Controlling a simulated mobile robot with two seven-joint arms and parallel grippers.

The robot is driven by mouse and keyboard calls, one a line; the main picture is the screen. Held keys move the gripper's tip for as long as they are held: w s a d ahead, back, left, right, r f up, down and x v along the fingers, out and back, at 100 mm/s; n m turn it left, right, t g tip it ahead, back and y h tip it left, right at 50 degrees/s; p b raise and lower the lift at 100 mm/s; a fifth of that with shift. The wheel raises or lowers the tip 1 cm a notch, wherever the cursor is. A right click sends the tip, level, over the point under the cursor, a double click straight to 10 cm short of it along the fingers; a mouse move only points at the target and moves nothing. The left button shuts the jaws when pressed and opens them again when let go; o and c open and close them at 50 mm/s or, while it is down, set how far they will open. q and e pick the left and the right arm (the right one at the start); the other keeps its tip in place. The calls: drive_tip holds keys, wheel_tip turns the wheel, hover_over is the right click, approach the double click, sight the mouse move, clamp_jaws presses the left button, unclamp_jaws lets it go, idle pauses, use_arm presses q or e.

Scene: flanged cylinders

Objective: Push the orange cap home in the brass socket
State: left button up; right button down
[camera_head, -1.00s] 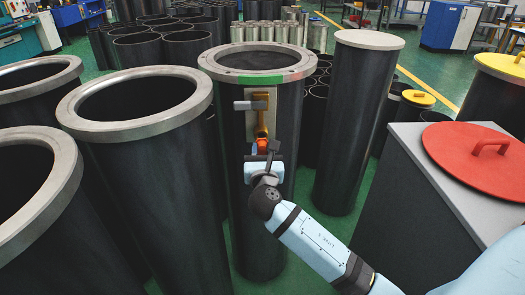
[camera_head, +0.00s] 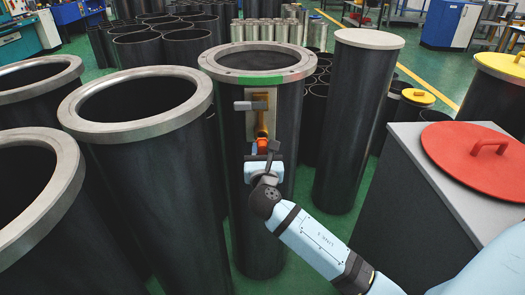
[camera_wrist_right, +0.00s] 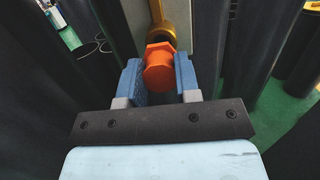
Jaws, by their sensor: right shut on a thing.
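The orange cap (camera_head: 262,145) is below the brass socket (camera_head: 263,124) on the plate of the flanged black cylinder (camera_head: 270,200). In the right wrist view the cap (camera_wrist_right: 158,68) has a hexagonal flange and sits between the blue fingers of my right gripper (camera_wrist_right: 158,78), which is shut on it. The brass socket (camera_wrist_right: 170,14) is just beyond, with its dark mouth partly showing behind the cap's flange. I cannot tell whether the cap's far end is inside it. My right gripper (camera_head: 263,160) also shows in the head view. My left gripper is not in view.
A grey lever (camera_head: 250,105) sticks out left above the socket. Large open cylinders (camera_head: 135,160) crowd the left, and a closed tall one (camera_head: 355,120) stands right. A grey-topped box (camera_head: 440,170) with a red lid (camera_head: 480,165) is at the right.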

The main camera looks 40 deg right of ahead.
sight(262, 144)
drive_tip(key=shift+f+p+x, duration=0.2)
drive_tip(key=shift+p+x, duration=0.3)
drive_tip(key=shift+x, duration=1.05)
drive_tip(key=c, duration=0.8)
unclamp_jaws()
drive_tip(key=shift+o, duration=0.2)
drive_tip(key=shift+s+a, duration=0.1)
drive_tip(key=shift+p+v, duration=0.85)
drive_tip(key=shift+v, duration=2.5)
